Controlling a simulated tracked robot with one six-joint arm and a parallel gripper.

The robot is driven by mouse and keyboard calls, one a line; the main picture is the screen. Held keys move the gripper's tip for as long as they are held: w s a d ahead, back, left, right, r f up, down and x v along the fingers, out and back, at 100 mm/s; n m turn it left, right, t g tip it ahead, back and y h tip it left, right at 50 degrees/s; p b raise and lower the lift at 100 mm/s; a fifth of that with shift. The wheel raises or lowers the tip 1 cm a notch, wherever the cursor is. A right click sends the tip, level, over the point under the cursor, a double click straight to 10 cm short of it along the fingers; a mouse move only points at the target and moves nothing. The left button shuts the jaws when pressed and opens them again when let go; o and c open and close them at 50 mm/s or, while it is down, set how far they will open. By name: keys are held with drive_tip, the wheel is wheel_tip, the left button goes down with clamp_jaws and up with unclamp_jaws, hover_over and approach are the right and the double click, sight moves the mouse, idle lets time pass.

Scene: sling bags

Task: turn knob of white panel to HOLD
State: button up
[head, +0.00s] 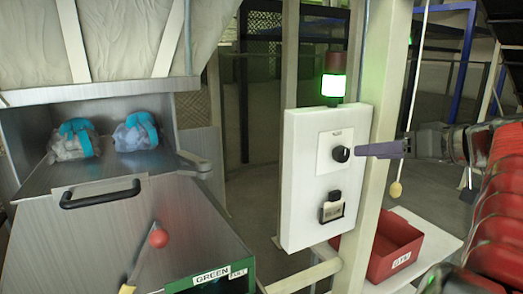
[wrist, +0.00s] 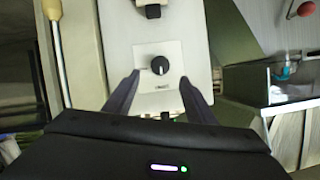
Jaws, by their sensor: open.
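The white panel (head: 300,212) is mounted on a pale post. Its black round knob (head: 340,154) sits on a white square plate; the knob also shows in the wrist view (wrist: 160,65), with a small white pointer mark. The plate's lettering is too small to read, so I cannot tell the setting. My gripper (head: 363,151) is just right of the knob in the head view. In the wrist view my gripper (wrist: 159,78) is open, with one finger on each side of the knob and gaps between. Nothing is held.
A black holder with a card (head: 332,207) is below the knob. A green-lit beacon (head: 333,86) stands on top of the panel. A red bin (head: 395,248) is behind at lower right. At left is a metal chute (head: 110,235) with two bundles (head: 136,132) and a red-ball lever (head: 158,238).

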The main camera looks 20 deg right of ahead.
sight(346, 154)
drive_tip(key=x, duration=0.8)
drive_tip(key=shift+w+f, duration=0.15)
drive_tip(key=shift+w, duration=0.25)
drive_tip(key=shift+c, duration=0.3)
drive_tip(key=c, duration=0.9)
drive_tip(key=shift+d, duration=0.1)
drive_tip(key=shift+c, duration=0.4)
